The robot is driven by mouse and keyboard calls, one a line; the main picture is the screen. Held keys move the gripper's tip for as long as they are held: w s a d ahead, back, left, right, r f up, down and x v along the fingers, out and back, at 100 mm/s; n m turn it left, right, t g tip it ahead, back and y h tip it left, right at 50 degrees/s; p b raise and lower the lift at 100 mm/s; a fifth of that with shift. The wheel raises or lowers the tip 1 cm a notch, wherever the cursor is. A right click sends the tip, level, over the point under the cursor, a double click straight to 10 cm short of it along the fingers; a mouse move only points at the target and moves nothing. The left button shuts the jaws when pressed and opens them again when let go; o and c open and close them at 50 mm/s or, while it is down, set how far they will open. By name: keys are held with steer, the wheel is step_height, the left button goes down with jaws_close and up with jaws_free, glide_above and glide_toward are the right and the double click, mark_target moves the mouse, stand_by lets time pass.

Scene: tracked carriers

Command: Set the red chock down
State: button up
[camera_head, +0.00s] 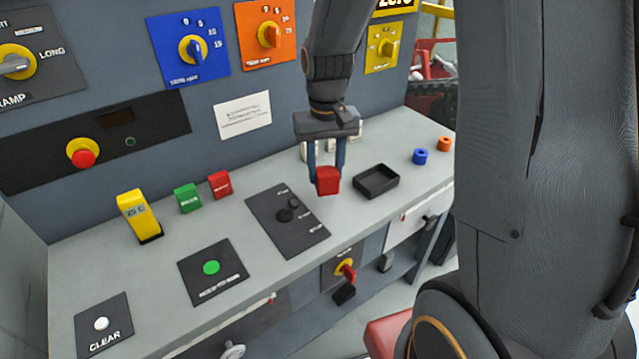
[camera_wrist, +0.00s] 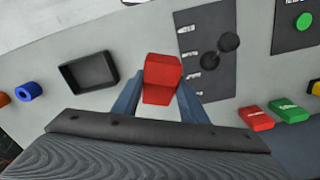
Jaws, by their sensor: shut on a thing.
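The red chock (camera_head: 327,180) is a small red block between the blue-grey fingers of my gripper (camera_head: 326,172). In the wrist view the red chock (camera_wrist: 161,80) sits between the two fingertips of my gripper (camera_wrist: 160,92), which is shut on it. In the head view it appears over the bench top, between the black knob panel and a black tray (camera_head: 376,181). I cannot tell whether its underside touches the bench. The tray is empty and also shows in the wrist view (camera_wrist: 89,73), left of the chock.
The black knob panel (camera_head: 304,234) lies left of the chock. Red (camera_head: 220,184) and green (camera_head: 188,198) blocks and a yellow 25 G block (camera_head: 138,214) stand farther left. Blue (camera_head: 420,157) and orange (camera_head: 445,144) rings lie right of the tray. A dial panel wall rises behind the bench (camera_head: 215,222).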

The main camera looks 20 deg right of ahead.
steer(key=shift+f+p, duration=0.5)
steer(key=shift+f, duration=2.3)
steer(key=shift+f, duration=0.15)
steer(key=o, duration=1.3)
